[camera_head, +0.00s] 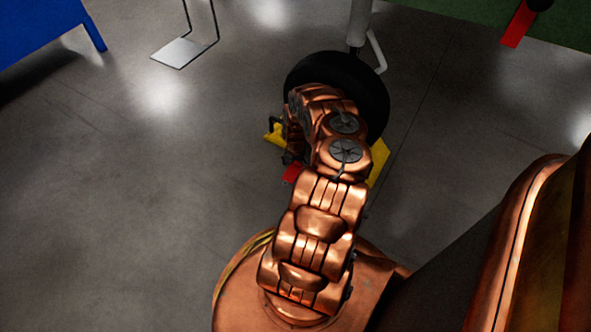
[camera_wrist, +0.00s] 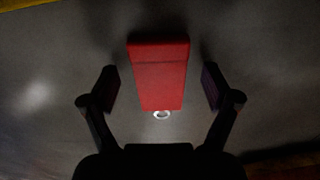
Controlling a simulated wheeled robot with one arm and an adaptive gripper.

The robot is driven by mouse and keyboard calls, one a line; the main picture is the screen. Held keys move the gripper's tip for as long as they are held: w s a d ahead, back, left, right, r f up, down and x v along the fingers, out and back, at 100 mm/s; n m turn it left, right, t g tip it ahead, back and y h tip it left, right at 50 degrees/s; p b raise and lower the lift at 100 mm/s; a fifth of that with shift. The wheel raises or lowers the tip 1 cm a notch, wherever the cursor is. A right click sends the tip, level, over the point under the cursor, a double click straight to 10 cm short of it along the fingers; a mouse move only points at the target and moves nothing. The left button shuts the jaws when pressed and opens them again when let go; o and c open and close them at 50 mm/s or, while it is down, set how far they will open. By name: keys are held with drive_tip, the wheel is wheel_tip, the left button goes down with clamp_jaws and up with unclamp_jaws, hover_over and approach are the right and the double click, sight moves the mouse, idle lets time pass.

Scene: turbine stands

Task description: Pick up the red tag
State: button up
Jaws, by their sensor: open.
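The red tag (camera_wrist: 161,78) fills the middle of the wrist view, with a small pale ring (camera_wrist: 162,115) at its near end. My gripper (camera_wrist: 160,88) is open, with one dark finger on each side of the tag and a visible gap on both sides. I cannot tell how far the tag is from the floor behind it. In the head view a small part of the red tag (camera_head: 292,173) shows just left of my copper arm, and the arm hides the rest. The gripper fingers are mostly hidden there.
A black wheel (camera_head: 370,88) and yellow parts (camera_head: 379,160) stand close around my arm. A grey post (camera_head: 358,25) rises behind the wheel. A blue piece (camera_head: 40,35) is at the upper left, near a metal stand plate (camera_head: 180,53). The grey floor at left is clear.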

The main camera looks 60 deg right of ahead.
sight(295, 168)
drive_tip(key=c, duration=1.1)
wheel_tip(295, 168, up, 10)
drive_tip(key=p, duration=0.5)
drive_tip(key=shift+r, duration=0.1)
drive_tip(key=o, duration=0.5)
clamp_jaws()
drive_tip(key=shift+w, duration=0.1)
